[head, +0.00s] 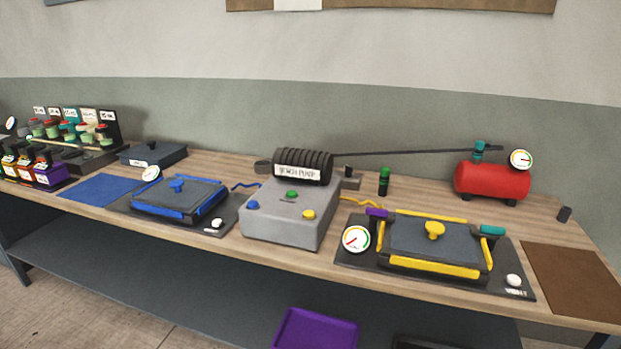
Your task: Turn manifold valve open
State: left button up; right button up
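No part is marked as the manifold valve, so I cannot tell for sure which one it is. A red tank (491,181) stands at the back right of the bench, with a teal valve-like fitting (479,149) on top and a round gauge (521,160) beside it. A thin dark pipe (420,152) runs from the fitting to the grey bench pump (290,222) in the middle. The pump has blue, green and yellow buttons. Neither of my grippers is in view.
A blue-edged mould (178,199) sits left of the pump, and a yellow-edged mould (434,245) with a gauge (356,239) sits right. A rack of coloured bottles (78,136) stands far left. The blue mat (100,189) and brown mat (573,281) are bare.

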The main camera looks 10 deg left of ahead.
aim_at(348, 169)
jog(key=l+u, duration=0.4)
jog(key=l, duration=0.4)
jog(key=k+l+u, duration=0.15)
jog(key=l+u, duration=0.25)
jog(key=l, duration=0.4)
jog(key=i+j+z, duration=0.2)
jog(key=j, duration=0.3)
jog(key=i+j+z, duration=0.15)
jog(key=j, duration=0.4)
jog(key=i+j+z, duration=0.2)
jog(key=j, duration=0.35)
jog(key=j+z, duration=0.15)
jog(key=j, duration=0.4)
